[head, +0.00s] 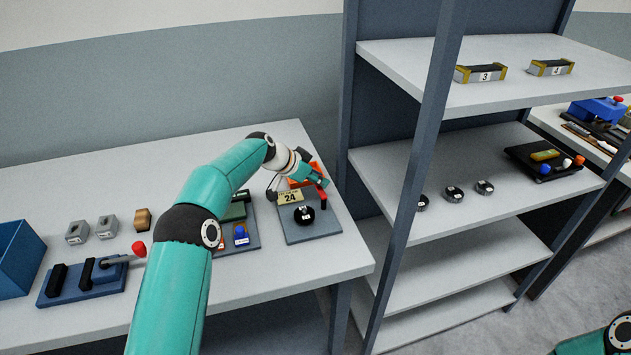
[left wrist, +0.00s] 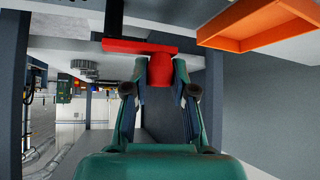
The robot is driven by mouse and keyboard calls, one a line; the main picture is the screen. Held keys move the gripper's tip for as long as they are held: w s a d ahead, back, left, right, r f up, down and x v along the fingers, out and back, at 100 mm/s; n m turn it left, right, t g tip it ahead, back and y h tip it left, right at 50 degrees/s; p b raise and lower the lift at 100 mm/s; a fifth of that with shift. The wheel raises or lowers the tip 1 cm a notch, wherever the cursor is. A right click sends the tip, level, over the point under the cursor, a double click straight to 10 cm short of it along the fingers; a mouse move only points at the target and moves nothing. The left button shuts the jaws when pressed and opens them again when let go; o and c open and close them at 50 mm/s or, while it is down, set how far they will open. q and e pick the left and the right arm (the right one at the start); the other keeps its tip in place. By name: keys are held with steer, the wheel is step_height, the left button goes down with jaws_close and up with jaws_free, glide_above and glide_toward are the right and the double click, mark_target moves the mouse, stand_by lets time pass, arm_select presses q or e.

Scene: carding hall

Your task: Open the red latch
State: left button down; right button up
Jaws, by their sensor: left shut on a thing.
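The red latch shows in the left wrist view as a red bar (left wrist: 138,46) with a rounded red knob between the fingers. A small red part of it also shows beside the gripper in the head view (head: 321,190). My left gripper (left wrist: 160,76) is shut on the knob of the red latch. In the head view the left gripper (head: 312,177) is at the back right of the table, over the grey board (head: 312,232), and partly hides the latch. My right gripper is out of view; only a piece of my right arm shows at the bottom right.
The board bears a label "24" (head: 289,197) and a black dial (head: 304,214). An orange tray-like part (left wrist: 260,22) is close to the gripper. A second panel (head: 245,243) stands left of it. A shelf post (head: 416,180) rises to the right. The table's front right is clear.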

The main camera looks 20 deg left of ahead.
arm_select(q)
steer(key=shift+w+m, duration=0.1)
steer(key=shift+m, duration=0.3)
steer(key=c, duration=0.9)
jaws_free()
steer(key=shift+d, duration=0.1)
steer(key=shift+c, duration=0.2)
steer(key=v, duration=1.2)
steer(key=shift+a, duration=0.25)
steer(key=shift+w+f, duration=0.1)
steer(key=shift+w, duration=0.05)
